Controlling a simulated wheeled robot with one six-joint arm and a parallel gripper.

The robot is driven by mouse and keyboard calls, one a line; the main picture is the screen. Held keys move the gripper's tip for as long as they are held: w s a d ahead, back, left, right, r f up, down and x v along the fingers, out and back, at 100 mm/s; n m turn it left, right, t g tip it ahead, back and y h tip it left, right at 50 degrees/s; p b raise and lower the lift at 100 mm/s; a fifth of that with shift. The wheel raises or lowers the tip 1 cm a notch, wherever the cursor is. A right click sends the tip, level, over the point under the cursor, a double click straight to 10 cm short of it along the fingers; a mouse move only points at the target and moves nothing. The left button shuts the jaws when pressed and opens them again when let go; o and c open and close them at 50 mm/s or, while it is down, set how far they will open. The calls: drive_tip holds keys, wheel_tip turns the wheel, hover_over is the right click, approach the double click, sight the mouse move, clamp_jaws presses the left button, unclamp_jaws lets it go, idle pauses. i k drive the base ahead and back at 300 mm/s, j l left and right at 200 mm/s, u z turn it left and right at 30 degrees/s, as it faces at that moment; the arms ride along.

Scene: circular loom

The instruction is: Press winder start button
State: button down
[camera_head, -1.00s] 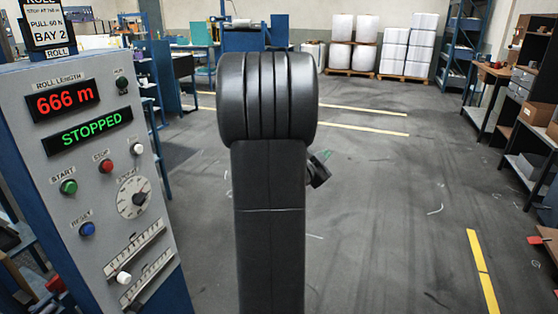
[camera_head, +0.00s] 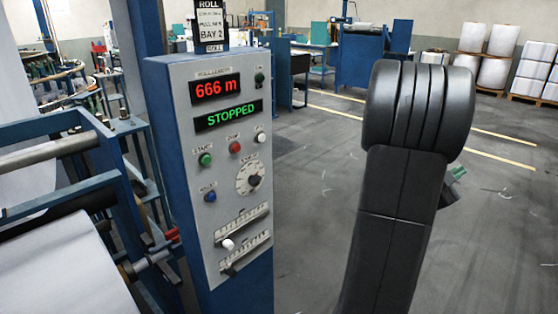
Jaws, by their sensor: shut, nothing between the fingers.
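The winder control panel (camera_head: 185,110) stands left of centre, a grey face on a blue column. The green start button (camera_head: 205,159) sits under the label START, left of a red button (camera_head: 235,147) and a white button (camera_head: 261,137). A blue button (camera_head: 210,197) is below it. Nothing covers the start button. My arm rises at the right, apart from the panel. A small dark part with green shows at the arm's right side, but my gripper's fingers are hidden behind the arm.
The panel also has a dial (camera_head: 250,178) and a white slider knob (camera_head: 228,244). The winder frame (camera_head: 65,205) with a white roll (camera_head: 60,265) stands close to the panel's left. Bare floor (camera_head: 310,215) lies between panel and arm. Wrapped rolls (camera_head: 490,55) stand far back right.

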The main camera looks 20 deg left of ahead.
sight(206, 159)
drive_tip(key=k, duration=0.5)
drive_tip(key=u, duration=2.2)
drive_tip(key=k+l, duration=0.1)
drive_tip(key=l, duration=0.2)
drive_tip(key=k+l, duration=0.25)
drive_tip(key=l, duration=0.3)
